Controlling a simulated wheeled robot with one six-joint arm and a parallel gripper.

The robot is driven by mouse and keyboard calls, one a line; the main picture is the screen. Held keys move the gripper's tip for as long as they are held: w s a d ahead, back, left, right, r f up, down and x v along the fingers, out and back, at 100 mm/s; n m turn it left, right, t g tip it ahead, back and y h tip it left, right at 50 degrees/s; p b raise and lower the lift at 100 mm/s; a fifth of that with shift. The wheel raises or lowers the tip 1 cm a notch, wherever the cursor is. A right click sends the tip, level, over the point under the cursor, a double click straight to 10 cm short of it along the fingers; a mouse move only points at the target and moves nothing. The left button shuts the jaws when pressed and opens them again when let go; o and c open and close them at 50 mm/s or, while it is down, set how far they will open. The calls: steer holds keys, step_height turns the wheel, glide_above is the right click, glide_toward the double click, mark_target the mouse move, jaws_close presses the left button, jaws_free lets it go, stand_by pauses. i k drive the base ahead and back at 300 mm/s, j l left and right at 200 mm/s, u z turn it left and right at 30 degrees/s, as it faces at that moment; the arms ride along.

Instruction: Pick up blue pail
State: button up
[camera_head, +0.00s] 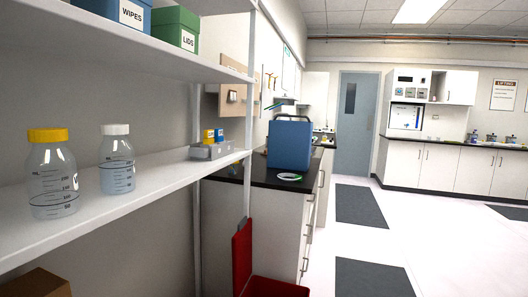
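A blue, box-like container (289,146) with a handle on its top edge stands upright on the dark countertop (258,176) in the middle of the view. It is the only thing here that looks like a blue pail, but I cannot tell for sure that it is one. It is some distance ahead, beyond the end of the white shelving. My gripper is not in view.
White shelves (112,187) on the left hold a yellow-capped bottle (52,180) and a white-capped bottle (117,165). A red bin (243,262) with a raised lid stands on the floor below the counter. The floor (455,250) to the right is open, with dark mats.

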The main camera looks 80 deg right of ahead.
mark_target(289, 146)
steer(key=z, duration=2.6)
steer(key=l, duration=0.7)
steer(key=i+l, duration=0.2)
steer(key=l, duration=0.15)
steer(key=i+l, duration=0.25)
steer(key=l, duration=0.15)
steer(key=i+l, duration=0.2)
steer(key=l, duration=0.15)
steer(key=i+l, duration=0.2)
steer(key=l, duration=0.15)
